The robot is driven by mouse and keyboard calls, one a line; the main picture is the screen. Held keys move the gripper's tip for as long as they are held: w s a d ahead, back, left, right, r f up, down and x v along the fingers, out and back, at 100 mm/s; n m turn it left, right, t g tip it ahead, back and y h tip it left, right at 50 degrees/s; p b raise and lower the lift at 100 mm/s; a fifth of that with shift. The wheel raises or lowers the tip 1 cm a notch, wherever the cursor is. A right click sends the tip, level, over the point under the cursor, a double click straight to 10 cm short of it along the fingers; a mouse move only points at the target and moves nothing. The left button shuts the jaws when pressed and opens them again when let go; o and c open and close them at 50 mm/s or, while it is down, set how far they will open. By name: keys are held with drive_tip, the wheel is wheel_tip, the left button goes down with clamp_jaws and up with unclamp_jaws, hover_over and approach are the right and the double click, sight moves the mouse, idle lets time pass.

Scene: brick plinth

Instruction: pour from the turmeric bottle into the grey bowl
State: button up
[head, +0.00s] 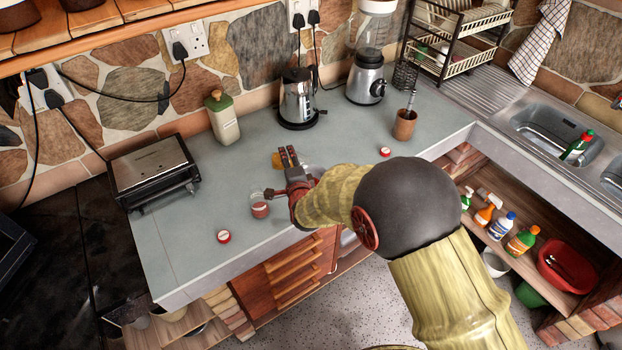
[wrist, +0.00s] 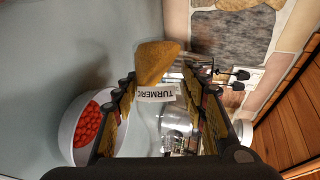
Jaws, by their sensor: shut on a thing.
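My gripper (head: 290,160) is shut on the turmeric bottle, over the counter's middle. In the head view the bottle (head: 277,160) shows as a small yellow-orange patch beside the fingers. In the wrist view the bottle (wrist: 157,62) sits between the fingers, with yellow powder and a white label reading upside down. A pale grey-white bowl (wrist: 68,132) holding several red pieces is at the lower left there, beside the gripper and apart from the bottle. In the head view a pale rim (head: 314,170) shows, mostly hidden behind my gripper and arm.
A small jar with red (head: 260,210) stands just left of my gripper. Red lids lie at the front (head: 223,236) and right (head: 385,152). A kettle (head: 298,98), blender (head: 366,78), cream bottle (head: 223,117) and grill (head: 152,170) line the back. The left counter is mostly clear.

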drive_tip(key=shift+d+f+m+t+y+b, duration=0.2)
drive_tip(key=shift+m+b, duration=0.25)
drive_tip(key=shift+b, duration=1.4)
drive_tip(key=shift+a+f+m+t+y+b, duration=0.1)
drive_tip(key=shift+m+y+b, duration=0.3)
drive_tip(key=shift+b, duration=1.45)
drive_tip(key=shift+d+f+m+t+b, duration=0.35)
drive_tip(key=shift+m+b, duration=0.6)
drive_tip(key=shift+b, duration=2.2)
idle(0.3)
drive_tip(key=shift+d+r+m+y+b, duration=0.15)
drive_tip(key=shift+r+m+y+b, duration=0.2)
drive_tip(key=shift+b, duration=0.2)
